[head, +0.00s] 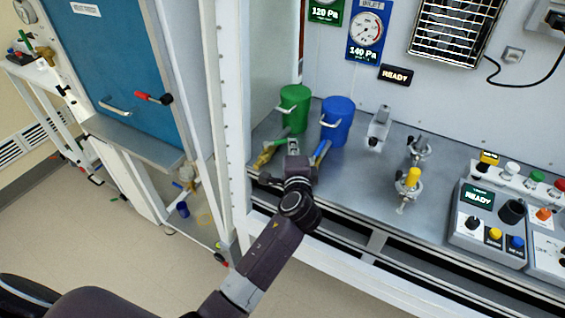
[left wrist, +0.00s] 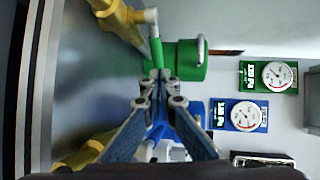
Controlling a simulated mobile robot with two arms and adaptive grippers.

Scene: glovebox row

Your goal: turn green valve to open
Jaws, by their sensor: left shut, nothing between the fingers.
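The green valve has a yellow body (head: 263,160) and a green lever (head: 281,135) at the left end of the grey worktop, in front of a green canister (head: 294,107). In the left wrist view the green lever (left wrist: 157,48) runs from the yellow body (left wrist: 122,18) toward my fingertips. My left gripper (head: 292,146) is shut and empty, right beside the lever's end. Its fingertips (left wrist: 160,75) look very close to the lever; I cannot tell if they touch. My right gripper is out of view.
A blue lever (head: 321,151) lies just right of my left gripper, before a blue canister (head: 337,120). A white frame post (head: 233,120) stands close on the left. Clamp-like fittings (head: 408,183) and a control box (head: 487,223) are farther right.

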